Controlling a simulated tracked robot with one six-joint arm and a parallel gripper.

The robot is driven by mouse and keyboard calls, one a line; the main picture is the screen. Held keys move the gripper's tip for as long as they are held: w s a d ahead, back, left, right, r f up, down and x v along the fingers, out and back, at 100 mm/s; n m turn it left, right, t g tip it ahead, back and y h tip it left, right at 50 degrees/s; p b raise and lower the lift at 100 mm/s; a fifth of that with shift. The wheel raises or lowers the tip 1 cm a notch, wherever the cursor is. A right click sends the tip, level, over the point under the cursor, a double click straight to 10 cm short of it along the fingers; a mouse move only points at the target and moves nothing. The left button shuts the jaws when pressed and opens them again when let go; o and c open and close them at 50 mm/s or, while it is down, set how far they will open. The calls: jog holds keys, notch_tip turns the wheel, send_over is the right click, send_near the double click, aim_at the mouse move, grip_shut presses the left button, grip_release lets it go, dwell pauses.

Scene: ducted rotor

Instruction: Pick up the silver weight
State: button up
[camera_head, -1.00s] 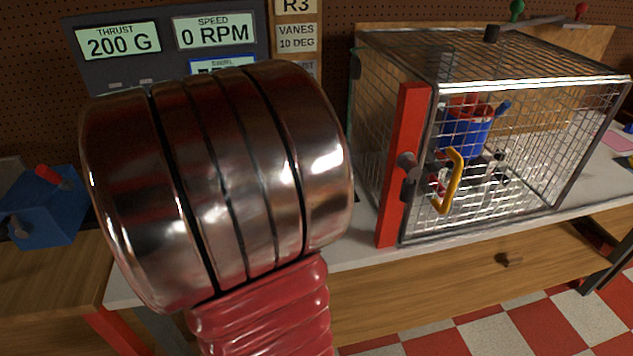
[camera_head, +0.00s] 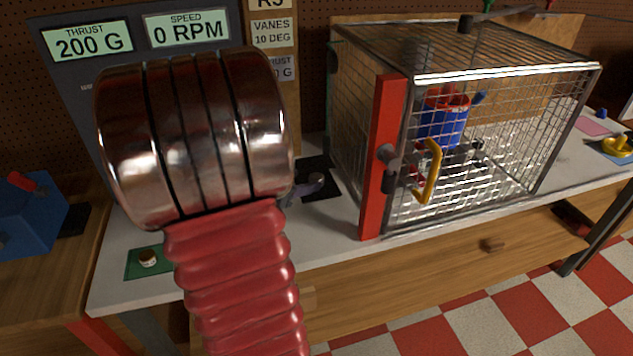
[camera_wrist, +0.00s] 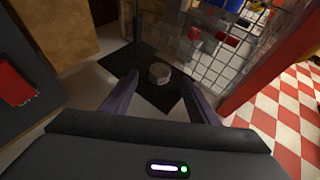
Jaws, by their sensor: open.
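The silver weight (camera_wrist: 159,73) is a short grey cylinder standing on a black mat (camera_wrist: 150,95) in the wrist view. My gripper (camera_wrist: 160,78) is open, its two dark purple-grey fingers pointing toward the mat. The weight appears in the gap between the fingertips, but I cannot tell how far beyond them it lies. In the head view, the black mat (camera_head: 326,167) shows just right of my arm, left of the cage. A small grey-purple shape on it is partly hidden by my arm, and I cannot clearly make out the weight there.
A wire cage (camera_head: 470,130) with a red post (camera_head: 381,160) and yellow handle (camera_head: 432,172) stands close right of the mat. A display panel (camera_head: 80,70) stands behind. A green mat (camera_head: 134,262) with a small brass-coloured piece lies front left. A blue box (camera_head: 30,225) is further left.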

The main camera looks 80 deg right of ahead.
aim_at(317, 177)
dwell(0.3)
jog(key=shift+x, duration=2.65)
jog(key=shift+r, duration=0.1)
jog(key=shift+c, duration=0.6)
grip_shut()
notch_tip(317, 177, up, 10)
